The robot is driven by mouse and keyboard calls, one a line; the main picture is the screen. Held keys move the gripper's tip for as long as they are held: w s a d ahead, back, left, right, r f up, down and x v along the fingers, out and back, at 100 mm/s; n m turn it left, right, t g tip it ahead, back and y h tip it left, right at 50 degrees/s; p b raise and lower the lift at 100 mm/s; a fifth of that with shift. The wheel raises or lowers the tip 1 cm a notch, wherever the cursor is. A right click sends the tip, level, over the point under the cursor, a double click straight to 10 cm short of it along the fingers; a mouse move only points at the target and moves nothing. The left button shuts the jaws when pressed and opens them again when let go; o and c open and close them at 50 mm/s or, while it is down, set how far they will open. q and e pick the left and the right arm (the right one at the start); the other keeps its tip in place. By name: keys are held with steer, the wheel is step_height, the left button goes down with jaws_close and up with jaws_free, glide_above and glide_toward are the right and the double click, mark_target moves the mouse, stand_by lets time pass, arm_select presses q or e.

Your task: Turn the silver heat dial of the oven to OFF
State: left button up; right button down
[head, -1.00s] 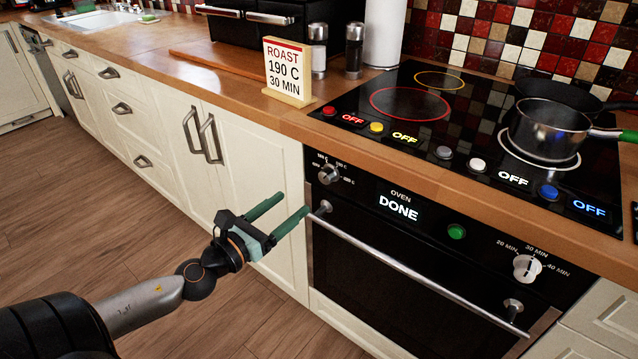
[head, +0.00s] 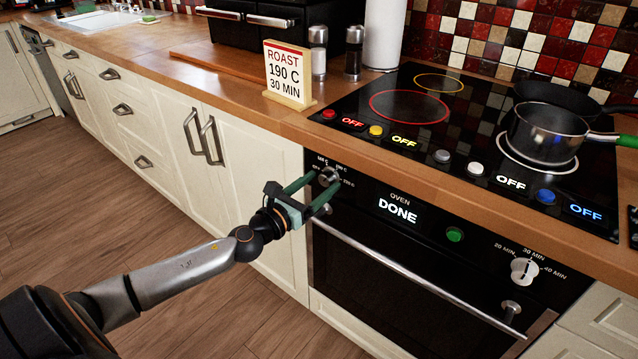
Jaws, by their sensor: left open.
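The silver heat dial (head: 328,176) sits at the upper left of the black oven front (head: 364,269). Small white temperature marks ring it; its pointer is too small to read. My left gripper (head: 322,188) is open, its two green fingers reaching to the dial, one at its upper left and one at its lower right. Whether the fingers touch the dial, I cannot tell. The oven display (head: 397,209) reads DONE. My right gripper is not in view.
The oven door handle (head: 410,276) runs just below the gripper. A green button (head: 454,235) and a white timer dial (head: 524,270) are further right. The hob (head: 430,140) holds a pot (head: 546,133) above. A ROAST 190 C sign (head: 286,77) stands on the counter.

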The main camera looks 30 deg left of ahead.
arm_select(q)
steer(key=shift+w, duration=0.15)
jaws_close()
stand_by(0.6)
